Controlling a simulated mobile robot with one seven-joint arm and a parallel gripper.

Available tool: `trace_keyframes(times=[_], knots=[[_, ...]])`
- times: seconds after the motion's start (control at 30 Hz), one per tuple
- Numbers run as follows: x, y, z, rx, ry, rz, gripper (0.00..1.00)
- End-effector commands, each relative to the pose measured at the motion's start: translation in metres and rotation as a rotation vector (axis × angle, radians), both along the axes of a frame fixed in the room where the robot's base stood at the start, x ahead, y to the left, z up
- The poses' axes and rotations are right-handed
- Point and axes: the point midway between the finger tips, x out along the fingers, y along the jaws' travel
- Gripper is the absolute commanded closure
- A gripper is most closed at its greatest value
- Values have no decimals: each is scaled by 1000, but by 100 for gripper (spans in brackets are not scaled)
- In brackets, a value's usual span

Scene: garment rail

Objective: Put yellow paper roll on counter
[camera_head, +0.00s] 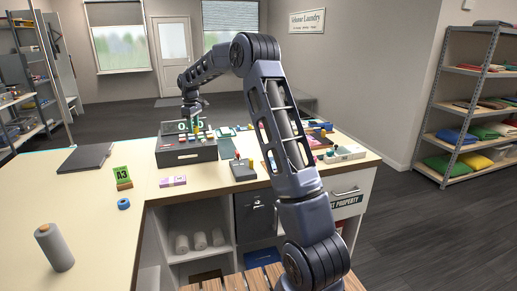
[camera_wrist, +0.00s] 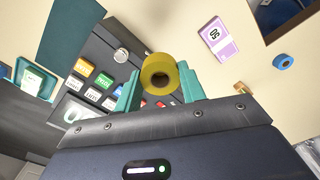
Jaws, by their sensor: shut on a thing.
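The yellow paper roll (camera_wrist: 160,74) sits between the two teal fingers of my gripper (camera_wrist: 160,90) in the wrist view, with its round end and core hole facing the camera. My gripper (camera_head: 195,112) is shut on the roll and hangs over the dark cash register (camera_head: 187,154) in the head view. The register's coloured keys (camera_wrist: 93,80) show behind the roll in the wrist view. The roll is small in the head view, and the gap below it cannot be judged. The pale counter (camera_head: 90,205) spreads to the left and front of the register.
A grey roll (camera_head: 54,248) stands at the counter's front left. A blue tape ring (camera_head: 124,204), a green A3 sign (camera_head: 122,176), a purple note bundle (camera_head: 173,181) and a dark flat pad (camera_head: 85,158) lie around clear counter. Small items crowd the right side.

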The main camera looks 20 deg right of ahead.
Motion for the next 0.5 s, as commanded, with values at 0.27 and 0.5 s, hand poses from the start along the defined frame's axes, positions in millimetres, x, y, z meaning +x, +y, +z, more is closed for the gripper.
trace_keyframes(times=[0.27, 0.5], knots=[[28, -121, 0, 0, 0, -165, 82], [37, -224, 1, 1, -1, -305, 82]])
